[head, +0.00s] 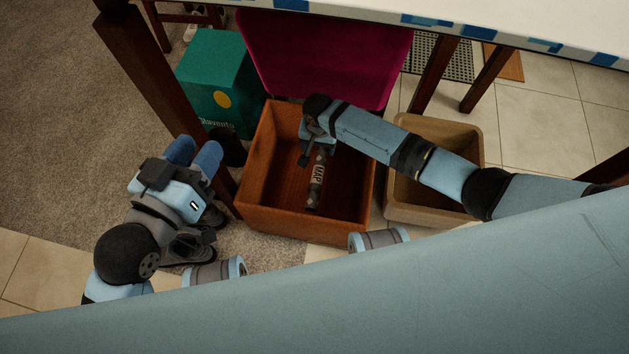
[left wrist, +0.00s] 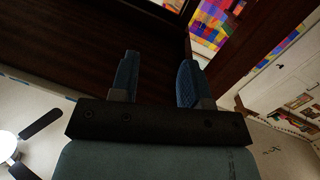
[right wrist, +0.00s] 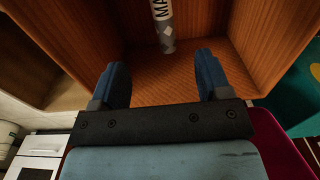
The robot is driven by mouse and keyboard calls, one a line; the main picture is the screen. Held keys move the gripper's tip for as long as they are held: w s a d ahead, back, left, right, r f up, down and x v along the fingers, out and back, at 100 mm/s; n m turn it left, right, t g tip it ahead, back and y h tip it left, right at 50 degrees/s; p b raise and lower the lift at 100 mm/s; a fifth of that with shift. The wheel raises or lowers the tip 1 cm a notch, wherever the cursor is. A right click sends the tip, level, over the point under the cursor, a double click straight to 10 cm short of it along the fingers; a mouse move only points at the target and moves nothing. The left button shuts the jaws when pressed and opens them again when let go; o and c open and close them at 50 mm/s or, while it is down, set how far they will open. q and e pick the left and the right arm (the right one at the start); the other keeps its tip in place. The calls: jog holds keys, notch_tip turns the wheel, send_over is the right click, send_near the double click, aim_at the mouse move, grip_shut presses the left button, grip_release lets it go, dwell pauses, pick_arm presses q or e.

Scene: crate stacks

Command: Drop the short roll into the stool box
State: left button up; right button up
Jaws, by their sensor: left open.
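A short roll labelled "MAP" (head: 316,185) is inside the reddish-brown wooden box (head: 256,150). The right wrist view also shows the roll (right wrist: 163,22) and the box (right wrist: 190,85). I cannot tell whether the roll touches the box floor. My right gripper (head: 317,150) is over the box, pointing down into it. Its fingers (right wrist: 162,80) are wide apart with nothing between them, and the roll is beyond the tips. My left gripper (head: 197,147) is open and empty, left of the box; its fingers also show in the left wrist view (left wrist: 158,75).
A tan bin (head: 430,214) stands right of the box, under my right arm. A teal box (head: 215,75) stands behind on the left, and a magenta panel (head: 325,45) behind the box. A table edge (head: 480,32) and dark wooden legs (head: 150,70) border the space.

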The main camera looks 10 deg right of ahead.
pick_arm(q)
notch_tip(320, 180, up, 10)
jog(key=n+t+p, duration=0.1)
jog(key=t+p, duration=0.3)
jog(key=p, duration=0.2)
jog(key=shift+s+a+f+p, duration=0.15)
jog(key=shift+a+p, duration=0.2)
pick_arm(e)
notch_tip(320, 180, up, 14)
jog(key=shift+f, duration=0.15)
